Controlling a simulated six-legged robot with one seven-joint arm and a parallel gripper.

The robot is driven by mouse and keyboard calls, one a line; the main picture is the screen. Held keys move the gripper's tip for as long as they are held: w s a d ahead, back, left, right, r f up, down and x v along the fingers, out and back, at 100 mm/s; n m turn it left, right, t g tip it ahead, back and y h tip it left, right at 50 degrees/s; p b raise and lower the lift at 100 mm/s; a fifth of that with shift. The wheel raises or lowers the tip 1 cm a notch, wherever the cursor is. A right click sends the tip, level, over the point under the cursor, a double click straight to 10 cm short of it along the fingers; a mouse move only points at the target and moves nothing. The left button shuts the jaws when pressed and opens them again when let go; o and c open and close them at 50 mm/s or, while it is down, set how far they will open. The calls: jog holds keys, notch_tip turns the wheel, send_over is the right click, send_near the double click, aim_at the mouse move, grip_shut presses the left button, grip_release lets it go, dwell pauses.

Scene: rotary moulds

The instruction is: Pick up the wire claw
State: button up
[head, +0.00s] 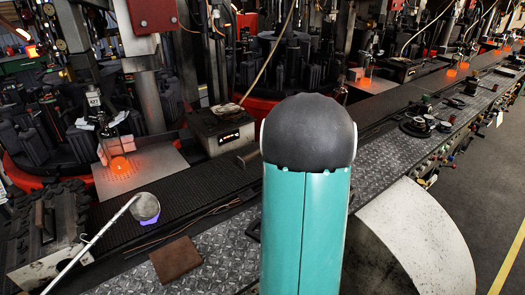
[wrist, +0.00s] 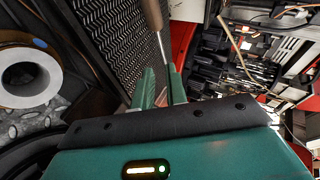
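My gripper (wrist: 161,80) shows in the wrist view, its two green fingers apart with a gap between them. A tool with a brown handle (wrist: 153,14) and a thin metal shaft (wrist: 162,48) lies over the dark ribbed belt, probably the wire claw. Its shaft points down toward the gap between my fingertips; I cannot tell whether it touches them. In the head view, a short brown piece (head: 248,157) at the belt's far edge may be its handle. My teal arm hides the gripper there.
The ribbed belt (head: 160,204) runs beside a diamond-plate ledge (head: 218,258). A pale rod (head: 90,243), a round cup (head: 146,207), thin wires (head: 190,228) and a brown square block (head: 176,259) lie at lower left. Glowing orange glass (head: 121,165) sits behind, near the machines.

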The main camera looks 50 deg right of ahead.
jog(key=x, duration=1.2)
jog(key=shift+w+a, duration=0.15)
jog(key=shift+a, duration=0.1)
grip_shut()
jog(key=shift+w, duration=0.1)
jog(key=shift+r, duration=0.1)
